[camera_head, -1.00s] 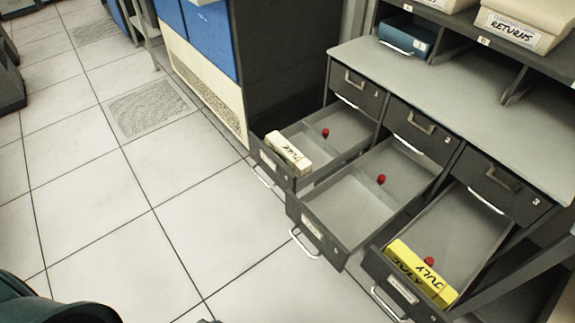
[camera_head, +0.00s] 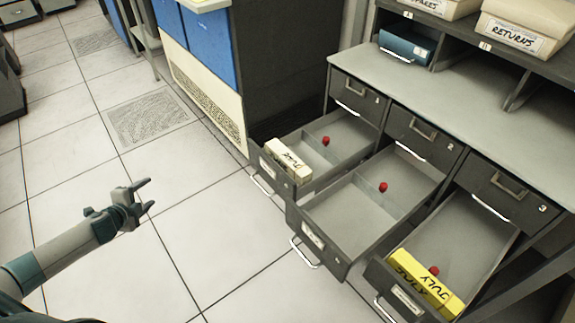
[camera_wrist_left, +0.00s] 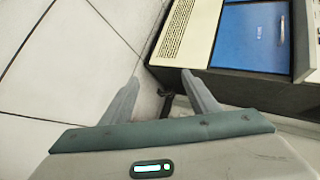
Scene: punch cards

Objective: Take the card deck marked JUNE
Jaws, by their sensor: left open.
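A cream card deck marked JUNE (camera_head: 288,160) lies at the front of the open left drawer (camera_head: 337,150). My left gripper (camera_head: 147,195) is open and empty above the floor, to the left of that drawer and apart from it. In the left wrist view its two fingers (camera_wrist_left: 165,98) are spread with nothing between them. A yellow deck marked JULY (camera_head: 428,282) lies in the open right drawer (camera_head: 470,240). My right gripper is not in view.
The open middle drawer (camera_head: 340,222) holds no deck. Red knobs stand in the drawers. A blue box (camera_head: 405,45) and cream boxes, one marked RETURNS (camera_head: 525,38), sit on the shelf above. A blue and cream cabinet (camera_head: 205,60) stands behind the left drawer.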

